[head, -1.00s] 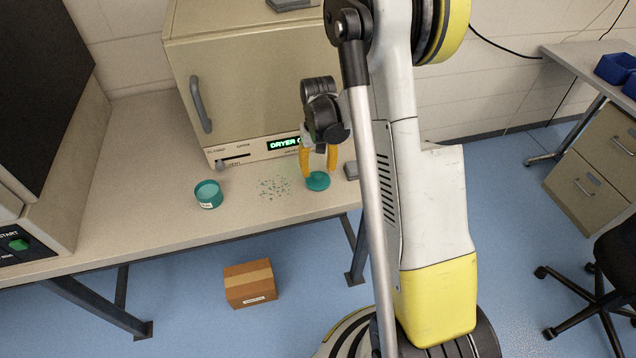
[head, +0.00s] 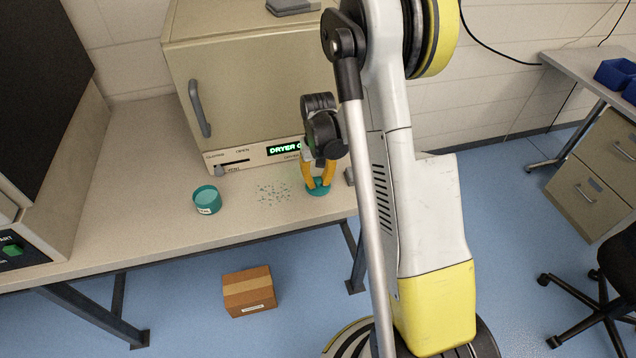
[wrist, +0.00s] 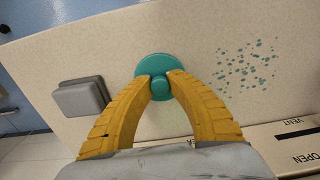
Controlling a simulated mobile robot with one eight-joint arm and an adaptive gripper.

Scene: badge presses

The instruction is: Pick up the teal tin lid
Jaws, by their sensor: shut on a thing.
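The teal tin lid (head: 319,189) is a round disc with a knob on top. It lies at the front of the bench, right of the scattered teal bits. In the wrist view the lid (wrist: 153,66) shows its knob between my fingertips. My gripper (head: 318,182) points down at the lid with its yellow fingers shut on the knob. The fingertips (wrist: 160,87) touch the knob from both sides. The lid seems to rest on the bench; I see no clear gap under it.
An open teal tin (head: 207,200) stands left of the teal bits (head: 272,193). The beige dryer (head: 250,90) stands behind. A small grey block (wrist: 82,96) lies close beside the lid. A cardboard box (head: 249,291) is on the floor below the bench edge.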

